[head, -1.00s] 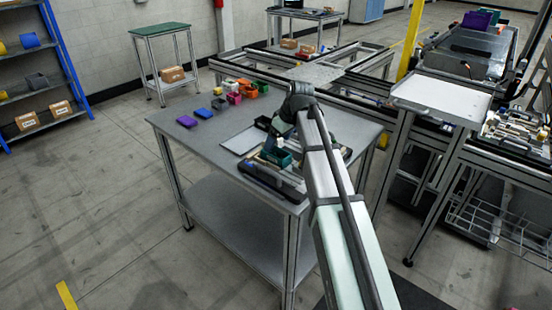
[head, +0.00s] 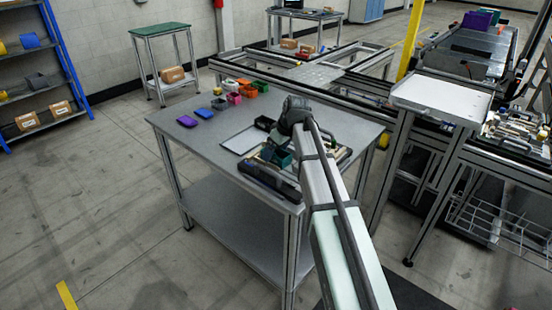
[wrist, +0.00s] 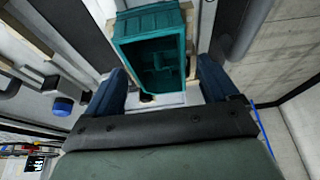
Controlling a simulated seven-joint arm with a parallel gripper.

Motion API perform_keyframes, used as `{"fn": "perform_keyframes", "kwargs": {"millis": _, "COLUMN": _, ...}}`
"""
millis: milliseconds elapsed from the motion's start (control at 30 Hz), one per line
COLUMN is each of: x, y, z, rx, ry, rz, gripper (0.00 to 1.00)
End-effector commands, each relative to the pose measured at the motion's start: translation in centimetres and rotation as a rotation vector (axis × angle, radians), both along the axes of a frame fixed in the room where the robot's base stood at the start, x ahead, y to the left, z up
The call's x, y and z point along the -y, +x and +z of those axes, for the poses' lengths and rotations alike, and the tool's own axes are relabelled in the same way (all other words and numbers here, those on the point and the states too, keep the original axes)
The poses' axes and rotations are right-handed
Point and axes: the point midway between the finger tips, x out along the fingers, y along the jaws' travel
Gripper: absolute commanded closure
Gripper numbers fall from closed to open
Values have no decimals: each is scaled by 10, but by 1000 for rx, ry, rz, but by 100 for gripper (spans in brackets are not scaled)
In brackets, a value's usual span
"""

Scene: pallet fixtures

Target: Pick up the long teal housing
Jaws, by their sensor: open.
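The teal housing (wrist: 155,50) is an open-topped box with inner ribs, at the top middle of the wrist view. It sits on a pale fixture with tan edges. In the head view a small part of the teal housing (head: 281,158) shows on the table, partly behind my arm. My gripper (wrist: 163,76) is open, with one dark blue finger toward each side of the housing's near end. Nothing is held. Whether the fingers touch the housing cannot be told. In the head view the fingers are hidden by my wrist.
A long dark holder (head: 268,180) lies along the table's front edge. Purple (head: 187,121) and blue (head: 204,113) pieces and several coloured bins (head: 235,98) stand toward the back. A blue-capped part (wrist: 63,106) is left of my gripper.

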Motion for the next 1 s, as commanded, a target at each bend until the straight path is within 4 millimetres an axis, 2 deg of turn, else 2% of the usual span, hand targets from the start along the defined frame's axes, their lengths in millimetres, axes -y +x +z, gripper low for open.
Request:
{"fn": "perform_keyframes", "kwargs": {"millis": 667, "x": 0, "y": 0, "z": -5, "rx": 0, "ry": 0, "rz": 0, "gripper": 13}}
{"fn": "perform_keyframes", "kwargs": {"millis": 1000, "x": 0, "y": 0, "z": -4, "rx": 0, "ry": 0, "rz": 0, "gripper": 44}}
